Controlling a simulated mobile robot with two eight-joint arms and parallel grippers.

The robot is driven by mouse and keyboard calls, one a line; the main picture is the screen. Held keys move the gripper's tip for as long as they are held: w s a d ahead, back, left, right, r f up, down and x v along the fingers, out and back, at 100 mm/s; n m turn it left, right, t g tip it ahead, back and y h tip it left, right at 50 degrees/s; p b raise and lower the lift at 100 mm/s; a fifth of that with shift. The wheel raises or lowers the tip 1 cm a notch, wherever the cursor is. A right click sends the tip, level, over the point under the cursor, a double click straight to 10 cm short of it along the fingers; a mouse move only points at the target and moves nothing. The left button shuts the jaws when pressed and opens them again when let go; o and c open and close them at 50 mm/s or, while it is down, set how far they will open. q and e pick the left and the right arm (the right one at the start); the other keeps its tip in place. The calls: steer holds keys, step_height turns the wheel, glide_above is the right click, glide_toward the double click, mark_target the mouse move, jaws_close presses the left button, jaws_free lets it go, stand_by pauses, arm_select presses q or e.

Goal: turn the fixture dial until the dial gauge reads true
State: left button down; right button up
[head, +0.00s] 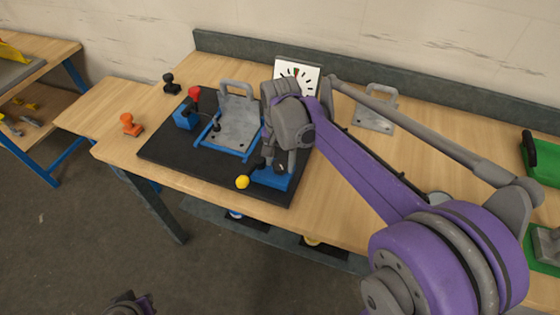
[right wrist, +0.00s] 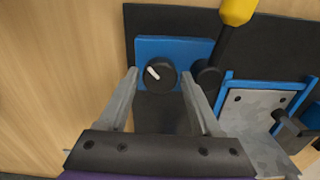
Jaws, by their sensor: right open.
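The dial (right wrist: 160,76) is a black round knob with a white pointer mark, on a blue block (right wrist: 200,47). In the right wrist view the pointer slants to the upper left. My right gripper (right wrist: 160,76) is open, with one finger on each side of the dial; I cannot tell whether they touch it. In the head view the right gripper (head: 279,168) is over the blue block (head: 273,179) and hides the dial. The dial gauge (head: 298,78) has a white face with black ticks and a small coloured sector; my arm covers its lower left, and its reading is unclear. Part of my left arm shows at the bottom edge.
A lever with a yellow knob (head: 242,182) sticks out beside the blue block. A grey plate with a handle (head: 238,126) stands in a blue frame on the black base (head: 190,157). A red knob (head: 194,93) and an orange handle (head: 131,125) are farther left.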

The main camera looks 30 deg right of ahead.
steer(key=shift+f, duration=0.1)
jaws_close()
stand_by(0.3)
steer(key=shift+n, duration=0.4)
steer(key=n, duration=0.3)
steer(key=shift+n, duration=2.2)
jaws_free()
